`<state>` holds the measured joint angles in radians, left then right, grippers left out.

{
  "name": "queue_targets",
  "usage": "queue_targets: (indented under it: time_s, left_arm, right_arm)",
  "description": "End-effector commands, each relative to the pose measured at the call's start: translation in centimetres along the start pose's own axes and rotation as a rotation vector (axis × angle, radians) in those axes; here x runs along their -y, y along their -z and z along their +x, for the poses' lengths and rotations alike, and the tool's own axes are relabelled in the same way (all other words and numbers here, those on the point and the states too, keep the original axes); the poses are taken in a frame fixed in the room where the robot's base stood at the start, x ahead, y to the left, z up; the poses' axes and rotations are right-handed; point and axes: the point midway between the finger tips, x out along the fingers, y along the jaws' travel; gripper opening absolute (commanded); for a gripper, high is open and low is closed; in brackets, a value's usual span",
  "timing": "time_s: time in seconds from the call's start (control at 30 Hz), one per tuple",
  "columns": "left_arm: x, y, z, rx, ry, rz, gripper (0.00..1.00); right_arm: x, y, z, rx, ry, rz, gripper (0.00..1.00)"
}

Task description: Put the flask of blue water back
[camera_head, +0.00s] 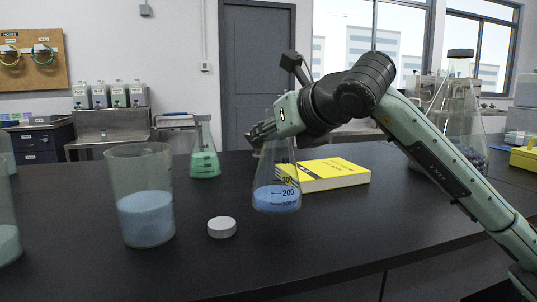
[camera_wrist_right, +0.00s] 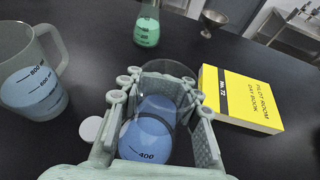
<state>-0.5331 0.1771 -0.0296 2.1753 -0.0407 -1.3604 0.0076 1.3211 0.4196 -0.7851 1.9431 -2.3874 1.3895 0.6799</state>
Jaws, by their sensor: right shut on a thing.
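In the right wrist view the flask (camera_wrist_right: 150,132) sits between the two fingers of that gripper (camera_wrist_right: 160,92). I cannot tell whether its base touches the bench or hangs just above it. The gripper hides the flask's mouth. My left gripper is not in view.
A beaker of blue contents (camera_head: 146,215) and a white round lid (camera_head: 222,227) are left of the flask. A green-filled flask (camera_head: 204,160) stands behind. A yellow book (camera_head: 328,173) lies close behind right. A metal cup (camera_wrist_right: 212,20) shows beyond. The front bench is clear.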

Motion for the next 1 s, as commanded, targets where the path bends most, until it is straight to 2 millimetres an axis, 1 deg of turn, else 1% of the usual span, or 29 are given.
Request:
queue_targets:
  time_s: [0.07, 0.2, 0.3, 0.4, 0.5, 0.53, 0.73, 0.77, 1.0]
  left_arm:
    - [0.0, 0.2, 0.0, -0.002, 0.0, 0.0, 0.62]
    - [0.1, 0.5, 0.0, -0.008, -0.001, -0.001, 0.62]
    - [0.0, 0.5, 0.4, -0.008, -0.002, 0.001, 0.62]
    - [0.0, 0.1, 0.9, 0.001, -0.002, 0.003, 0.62]
    - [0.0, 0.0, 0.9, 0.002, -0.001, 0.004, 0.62]
    - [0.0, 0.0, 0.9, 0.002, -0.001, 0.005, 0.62]
    - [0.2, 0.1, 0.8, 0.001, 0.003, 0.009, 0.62]
    - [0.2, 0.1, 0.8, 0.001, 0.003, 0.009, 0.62]
    - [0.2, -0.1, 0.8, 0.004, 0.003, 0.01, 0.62]
  right_arm:
    - [0.1, 0.6, 0.2, 0.0, -0.001, 0.0, 0.0]
    - [0.1, 2.5, 1.0, -0.002, 0.0, 0.002, 0.0]
    - [0.1, 3.5, 1.4, 0.001, -0.001, 0.002, 0.0]
    - [0.1, 3.6, 1.4, 0.003, -0.001, 0.001, 0.0]
    - [0.1, 3.6, 1.5, 0.002, -0.001, 0.002, 0.0]
    - [0.1, 3.8, 1.5, -0.001, -0.001, 0.002, 0.28]
    - [0.1, 3.7, 1.5, -0.001, 0.0, 0.002, 0.52]
    - [0.1, 3.7, 1.5, -0.001, 0.0, 0.002, 0.55]
    - [0.1, 3.7, 1.5, 0.0, -0.001, 0.002, 0.55]
